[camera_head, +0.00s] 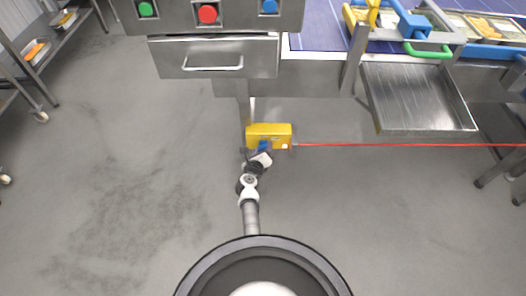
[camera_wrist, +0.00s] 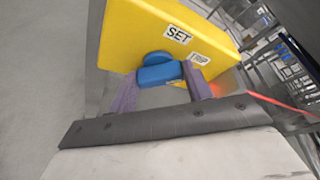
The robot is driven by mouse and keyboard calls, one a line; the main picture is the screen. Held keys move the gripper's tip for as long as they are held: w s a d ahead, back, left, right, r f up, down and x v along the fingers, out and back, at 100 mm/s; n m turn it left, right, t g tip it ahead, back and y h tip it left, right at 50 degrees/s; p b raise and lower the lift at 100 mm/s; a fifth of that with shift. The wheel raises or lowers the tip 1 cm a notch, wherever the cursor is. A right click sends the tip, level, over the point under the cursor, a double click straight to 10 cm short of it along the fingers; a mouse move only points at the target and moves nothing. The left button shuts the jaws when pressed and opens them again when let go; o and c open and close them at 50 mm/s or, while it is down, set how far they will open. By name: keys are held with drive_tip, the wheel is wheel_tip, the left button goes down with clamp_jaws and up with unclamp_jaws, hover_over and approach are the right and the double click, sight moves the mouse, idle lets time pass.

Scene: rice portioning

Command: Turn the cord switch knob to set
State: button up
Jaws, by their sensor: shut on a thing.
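The cord switch is a yellow box (camera_head: 270,130) on a steel post below the machine. Its blue knob (camera_wrist: 160,73) sits on the face towards me, and part of the blue also shows in the head view (camera_head: 264,146). My gripper (camera_wrist: 160,84) is shut on the knob, with one purple finger on each side. A white SET label (camera_wrist: 178,34) is above and right of the knob in the wrist view. A second label (camera_wrist: 199,59), hard to read, is lower right, partly by the right finger. Which label the knob points to I cannot tell.
A red cord (camera_head: 410,145) runs taut from the box to the right. A steel drawer (camera_head: 213,58) and a panel with green, red and blue buttons (camera_head: 207,14) are above. A steel tray (camera_head: 418,98) hangs at right. The floor around my arm is clear.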

drive_tip(key=shift+a+f+n+t+h+b, duration=0.1)
drive_tip(key=shift+n+t+h+b, duration=0.45)
drive_tip(key=shift+n, duration=0.75)
drive_tip(key=shift+d+f+n+t+h+b, duration=0.2)
drive_tip(key=shift+n+h+b, duration=0.3)
drive_tip(key=shift+n+b, duration=0.6)
drive_tip(key=shift+a+f+n+t+h+b, duration=0.15)
drive_tip(key=shift+n+t+h+b, duration=0.35)
drive_tip(key=shift+n, duration=1)
drive_tip(key=shift+r, duration=0.15)
drive_tip(key=o, duration=1)
drive_tip(key=shift+s+a, duration=0.1)
drive_tip(key=v, duration=1.3)
drive_tip(key=shift+s+a, duration=0.1)
drive_tip(key=shift+s, duration=0.25)
